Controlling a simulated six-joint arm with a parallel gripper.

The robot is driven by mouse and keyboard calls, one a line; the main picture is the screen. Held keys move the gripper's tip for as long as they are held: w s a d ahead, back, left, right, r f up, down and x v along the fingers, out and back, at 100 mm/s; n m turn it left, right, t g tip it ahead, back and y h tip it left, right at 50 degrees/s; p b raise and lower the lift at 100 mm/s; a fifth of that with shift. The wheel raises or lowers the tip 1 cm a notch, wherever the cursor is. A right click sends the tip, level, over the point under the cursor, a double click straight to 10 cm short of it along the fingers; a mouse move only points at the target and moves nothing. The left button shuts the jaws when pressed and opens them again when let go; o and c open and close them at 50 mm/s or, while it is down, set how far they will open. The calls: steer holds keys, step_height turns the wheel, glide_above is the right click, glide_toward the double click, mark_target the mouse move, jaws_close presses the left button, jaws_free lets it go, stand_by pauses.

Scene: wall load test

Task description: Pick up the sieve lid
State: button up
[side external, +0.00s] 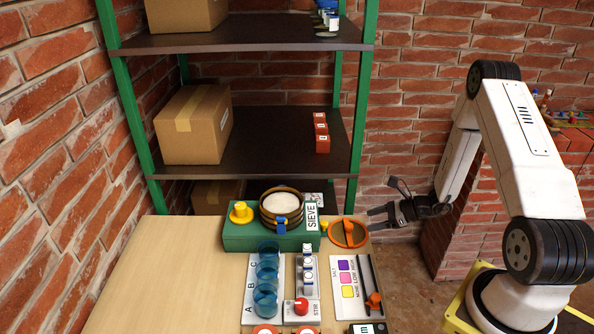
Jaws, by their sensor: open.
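A round brown-orange disc (352,241) with a raised orange bar handle, which looks like the sieve lid, lies at the table's right side, beside the green box. The sieve (269,219), a round brown-rimmed drum with a white top and a blue clip in front, stands on the green box (240,240) beside a "SIEVE" label. My gripper (372,217) is open and empty. It points left, just up and right of the disc; I cannot tell its height above it. Nothing is between its fingers.
A yellow knobbed piece (241,213) sits on the green box's left. In front stand several blue cups (267,272), a stir unit (302,307) and a salt card (345,277) with dark sticks. A shelf rack (250,150) rises behind. The table's left is clear.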

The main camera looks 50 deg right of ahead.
mark_target(352, 225)
steer(key=shift+x, duration=3.95)
steer(key=shift+r, duration=0.1)
jaws_close()
